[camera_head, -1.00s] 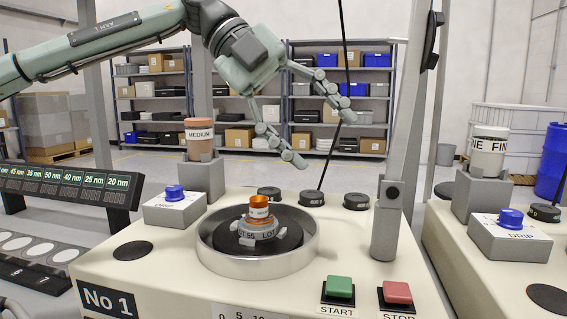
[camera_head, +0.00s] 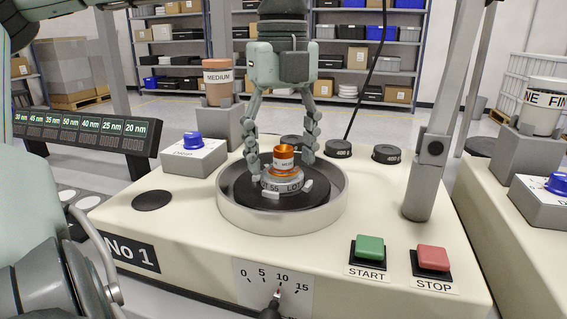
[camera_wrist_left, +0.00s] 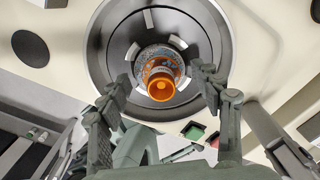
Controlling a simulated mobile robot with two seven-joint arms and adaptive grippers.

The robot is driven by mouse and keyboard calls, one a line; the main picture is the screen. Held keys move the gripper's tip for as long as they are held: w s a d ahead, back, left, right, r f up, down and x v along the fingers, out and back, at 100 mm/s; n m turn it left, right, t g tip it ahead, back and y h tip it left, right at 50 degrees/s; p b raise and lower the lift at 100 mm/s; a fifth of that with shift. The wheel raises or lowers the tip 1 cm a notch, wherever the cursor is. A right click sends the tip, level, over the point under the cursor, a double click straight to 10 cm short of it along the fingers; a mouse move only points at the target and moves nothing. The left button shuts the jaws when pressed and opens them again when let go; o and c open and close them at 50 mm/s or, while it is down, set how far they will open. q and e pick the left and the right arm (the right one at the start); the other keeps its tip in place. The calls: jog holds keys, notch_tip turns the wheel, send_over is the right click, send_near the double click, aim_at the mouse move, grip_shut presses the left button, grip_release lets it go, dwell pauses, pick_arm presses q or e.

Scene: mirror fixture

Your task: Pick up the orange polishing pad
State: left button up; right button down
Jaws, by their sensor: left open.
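The orange polishing pad (camera_head: 284,153) appears to be the small orange, round-topped piece with a white label band. It sits upright on a grey lettered holder (camera_head: 287,184) at the centre of the round dark platen (camera_head: 244,196). My left gripper (camera_head: 280,164) points down from above. It is open, with one finger on each side of the orange piece and visible gaps. In the left wrist view, the orange piece (camera_wrist_left: 161,86) shows from above as a ring with a hollow middle, between the spread fingers (camera_wrist_left: 163,80). My right gripper is not in view.
A grey rim (camera_head: 283,222) surrounds the platen. A blue-knobbed drip box (camera_head: 193,157) and a MEDIUM cup (camera_head: 217,82) on a post stand left. A slanted grey post (camera_head: 427,175) rises right. START (camera_head: 369,248) and STOP (camera_head: 432,259) buttons are in front.

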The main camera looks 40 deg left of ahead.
pick_arm(q)
jog(key=shift+f, duration=0.1)
jog(key=c, duration=1.2)
jog(key=shift+c, duration=0.6)
